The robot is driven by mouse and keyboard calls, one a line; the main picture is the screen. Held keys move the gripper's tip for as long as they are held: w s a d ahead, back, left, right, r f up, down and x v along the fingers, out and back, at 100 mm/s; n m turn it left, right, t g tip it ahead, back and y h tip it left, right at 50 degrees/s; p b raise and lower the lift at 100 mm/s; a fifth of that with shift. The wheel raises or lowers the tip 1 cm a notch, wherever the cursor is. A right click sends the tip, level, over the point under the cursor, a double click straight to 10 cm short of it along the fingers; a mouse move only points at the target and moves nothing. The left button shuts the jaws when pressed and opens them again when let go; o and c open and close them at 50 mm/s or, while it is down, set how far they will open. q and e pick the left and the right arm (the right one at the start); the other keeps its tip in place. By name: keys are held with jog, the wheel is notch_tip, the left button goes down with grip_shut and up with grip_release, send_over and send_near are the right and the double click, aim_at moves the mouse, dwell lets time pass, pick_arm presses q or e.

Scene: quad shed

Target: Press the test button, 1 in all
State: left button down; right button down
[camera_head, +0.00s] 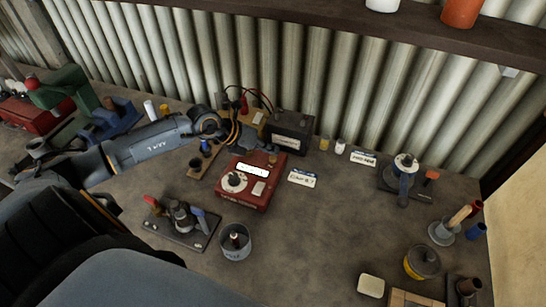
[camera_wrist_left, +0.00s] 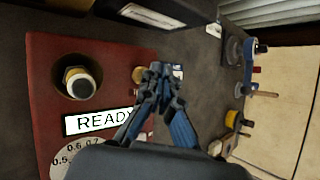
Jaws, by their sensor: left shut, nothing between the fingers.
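I cannot tell whether this is the test button. My left gripper (camera_head: 238,140) is shut and empty, at the back edge of the box in the head view. Its closed fingertips (camera_wrist_left: 160,72) show right of the cream button, apart from it in the picture. My right gripper is not in view.
A black battery-like box (camera_head: 290,132) with cables stands behind the red box. A small metal can (camera_head: 235,242) and a dark tool plate (camera_head: 180,225) stand in front. A white card (camera_head: 302,178) lies to the right. The bench right of the card has free room.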

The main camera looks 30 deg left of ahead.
aim_at(270, 158)
pick_arm(q)
jog(key=shift+f, duration=0.1)
jog(key=shift+f, duration=0.3)
jog(key=shift+f+b, duration=0.5)
jog(key=shift+b, duration=0.05)
dwell(0.7)
jog(key=shift+r, duration=0.15)
jog(key=shift+r+p, duration=0.75)
jog(key=shift+r, duration=0.05)
notch_tip(270, 158, up, 5)
jog(key=p, duration=0.4)
dwell(0.8)
